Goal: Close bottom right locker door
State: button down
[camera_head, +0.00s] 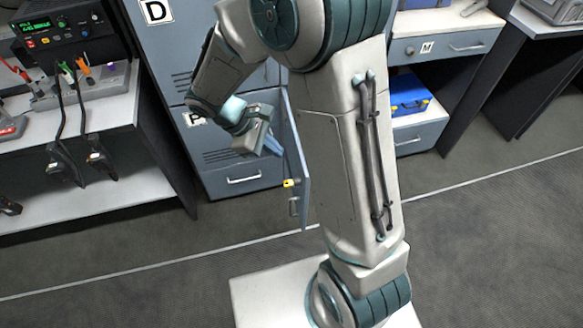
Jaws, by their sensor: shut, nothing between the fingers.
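The grey-blue locker door (299,200) stands open in the head view, seen nearly edge-on and swung out toward me. It has a yellow lock piece and a small handle low on its free edge. My gripper (275,149) is shut and empty, just left of the door. Its fingertips are close to the door's face; I cannot tell whether they touch.
A bench (110,115) with instruments and cables is at left. A drawer unit (422,130) holding a blue case (408,95) is at right. The floor in front is clear.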

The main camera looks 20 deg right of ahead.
jog(key=w+a+f+n+h+b, duration=0.1)
jog(key=w+a+f+n, duration=0.15)
jog(key=f, duration=0.25)
jog(key=w+a+f+n+h, duration=0.1)
jog(key=a+f+n, duration=0.2)
jog(key=f, duration=0.2)
jog(key=p, duration=0.1)
send_near(304, 178)
notch_tip(304, 178, down, 5)
jog(key=d, duration=0.3)
jog(key=shift+s+d+f+t, duration=0.1)
jog(key=shift+s+d+t, duration=0.1)
jog(key=shift+d+t, duration=0.25)
jog(key=shift+d, duration=0.15)
